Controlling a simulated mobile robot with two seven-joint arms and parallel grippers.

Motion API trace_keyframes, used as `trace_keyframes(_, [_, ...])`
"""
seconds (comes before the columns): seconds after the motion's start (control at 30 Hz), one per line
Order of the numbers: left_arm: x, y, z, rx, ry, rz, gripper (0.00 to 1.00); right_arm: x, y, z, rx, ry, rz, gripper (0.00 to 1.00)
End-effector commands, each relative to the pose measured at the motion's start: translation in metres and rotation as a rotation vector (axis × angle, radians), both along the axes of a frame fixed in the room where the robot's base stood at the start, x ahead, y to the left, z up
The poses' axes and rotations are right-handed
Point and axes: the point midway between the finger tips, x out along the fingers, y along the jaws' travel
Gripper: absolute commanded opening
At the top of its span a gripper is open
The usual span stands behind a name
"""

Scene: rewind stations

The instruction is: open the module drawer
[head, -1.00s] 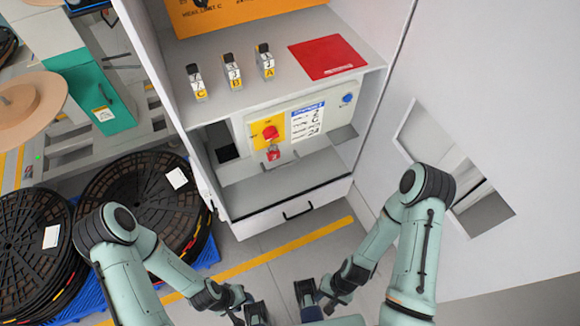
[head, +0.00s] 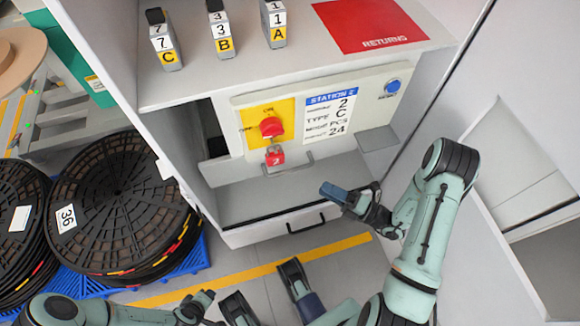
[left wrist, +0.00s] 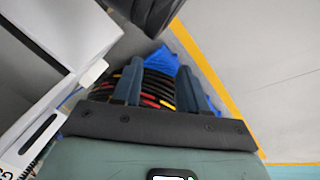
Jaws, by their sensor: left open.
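The drawer (head: 268,233) is a white front low in the cabinet, with a black bar handle (head: 306,223). It looks shut. My right gripper (head: 334,192) is just right of the handle in the head view, its dark blue fingers seen nearly edge-on. Nothing shows between them, and their gap cannot be made out. It appears apart from the handle. My left gripper is low in the head view, mostly cut off or unclear. In the left wrist view its two blue fingers (left wrist: 160,78) are spread and empty, with floor and reels beyond.
Above the drawer is a panel (head: 368,112) with a red knob (head: 271,127) and a red padlock (head: 275,155). Modules C, B and A stand on the shelf beside a red returns mat (head: 385,42). Black reels (head: 120,200) stand at left. A white wall is at right.

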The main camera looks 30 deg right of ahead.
Motion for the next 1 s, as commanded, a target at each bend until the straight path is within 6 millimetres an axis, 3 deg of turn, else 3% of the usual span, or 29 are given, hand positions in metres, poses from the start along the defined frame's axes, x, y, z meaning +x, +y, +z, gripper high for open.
trace_keyframes(0.17, [0.005, 0.003, -0.003, 0.007, -0.012, 0.006, 0.43, 0.021, 0.014, 0.005, 0.002, -0.005, 0.004, 0.38])
trace_keyframes(0.6, [-0.025, 0.007, -0.032, 0.001, 0.09, 0.01, 0.43, 0.093, 0.06, 0.016, 0.0, -0.004, 0.004, 0.38])
trace_keyframes(1.0, [-0.034, 0.008, -0.038, 0.0, 0.118, 0.012, 0.43, 0.11, 0.07, 0.02, 0.001, -0.002, 0.002, 0.38])
